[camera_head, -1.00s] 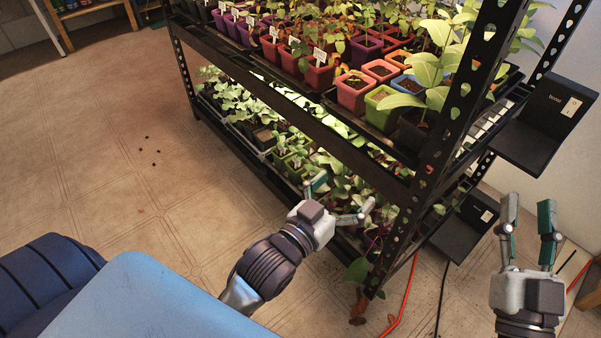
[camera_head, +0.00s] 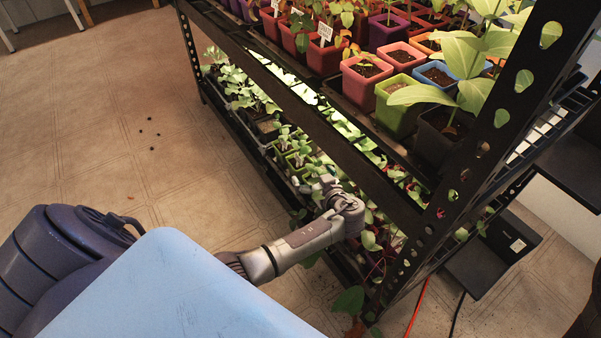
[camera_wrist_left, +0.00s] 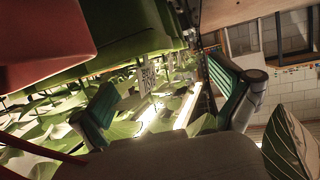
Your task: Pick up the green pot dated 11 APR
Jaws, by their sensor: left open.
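Green pots (camera_head: 297,159) with seedlings stand on the lower shelf. Another green pot (camera_head: 398,104) stands at the front of the upper shelf. I cannot read a date on any of them in the head view. My left gripper (camera_head: 325,184) is at the front edge of the lower shelf, beside the green pots there. In the left wrist view it is open (camera_wrist_left: 170,102), with its two teal fingers wide apart and nothing gripped. A white label (camera_wrist_left: 147,76) shows between and beyond the fingers, its print too blurred to read. Green pot walls (camera_wrist_left: 125,28) show close at upper left.
A red pot (camera_wrist_left: 42,42) is close at the left in the wrist view. The upper shelf's dark beam (camera_head: 320,135) runs above my left gripper. The perforated rack post (camera_head: 470,165) stands to its right.

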